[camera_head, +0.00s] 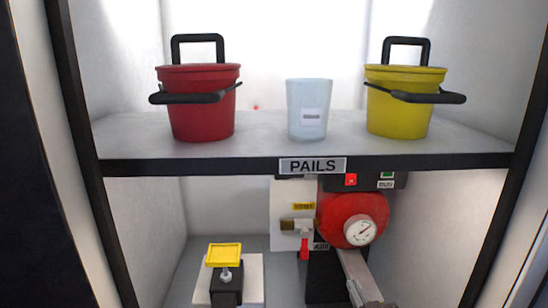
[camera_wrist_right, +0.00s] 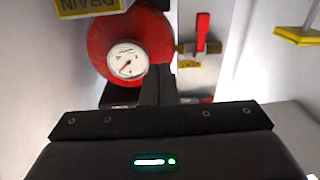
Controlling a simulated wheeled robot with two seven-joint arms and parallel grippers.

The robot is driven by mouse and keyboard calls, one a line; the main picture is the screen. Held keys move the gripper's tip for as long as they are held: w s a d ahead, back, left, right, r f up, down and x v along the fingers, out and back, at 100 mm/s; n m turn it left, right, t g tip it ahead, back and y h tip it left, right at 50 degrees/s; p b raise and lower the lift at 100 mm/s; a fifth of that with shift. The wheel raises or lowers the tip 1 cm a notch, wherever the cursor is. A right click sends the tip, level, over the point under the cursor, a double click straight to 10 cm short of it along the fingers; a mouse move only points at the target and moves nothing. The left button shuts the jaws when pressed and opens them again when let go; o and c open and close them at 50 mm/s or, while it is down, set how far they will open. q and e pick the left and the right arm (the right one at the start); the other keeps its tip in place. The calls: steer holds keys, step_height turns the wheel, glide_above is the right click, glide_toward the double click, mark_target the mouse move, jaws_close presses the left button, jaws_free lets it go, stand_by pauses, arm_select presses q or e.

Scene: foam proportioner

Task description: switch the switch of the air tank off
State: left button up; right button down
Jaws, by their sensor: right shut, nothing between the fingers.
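The red air tank (camera_head: 337,214) with its round white gauge (camera_head: 360,230) sits under the shelf in the head view. The tank also shows in the right wrist view (camera_wrist_right: 97,36), which appears upside down. A red button-like part with a white mark (camera_head: 351,180) and a green one (camera_head: 387,174) are on the black strip above the tank. I cannot tell which is the switch or its state. My right gripper (camera_head: 349,260) reaches up from below, near the tank's lower part. Its fingers (camera_wrist_right: 157,68) are shut and empty; contact is unclear. My left gripper is out of view.
A valve with a red handle (camera_head: 304,248) is on a white panel left of the tank. A yellow-topped black device (camera_head: 225,254) stands lower left. The shelf edge (camera_head: 220,165) runs above, with red (camera_head: 202,112) and yellow pails (camera_head: 398,112) and a clear cup (camera_head: 308,98).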

steer(key=s+d+f+g+h, duration=0.1)
steer(key=s+f+g, duration=0.6)
steer(key=s, duration=0.4)
steer(key=s+d+f+g+h, duration=0.1)
steer(key=s+f+g, duration=0.6)
steer(key=s, duration=0.4)
step_height(320, 180, down, 30)
steer(key=s+g, duration=0.2)
steer(key=s+d+f, duration=0.1)
steer(key=s+f, duration=0.8)
steer(key=s+d+f+g, duration=0.1)
steer(key=s+d+f, duration=0.1)
steer(key=s+f, duration=0.7)
steer(key=shift+s+d+f+n, duration=0.25)
steer(key=shift+s+f+n, duration=0.05)
steer(key=shift+s, duration=0.5)
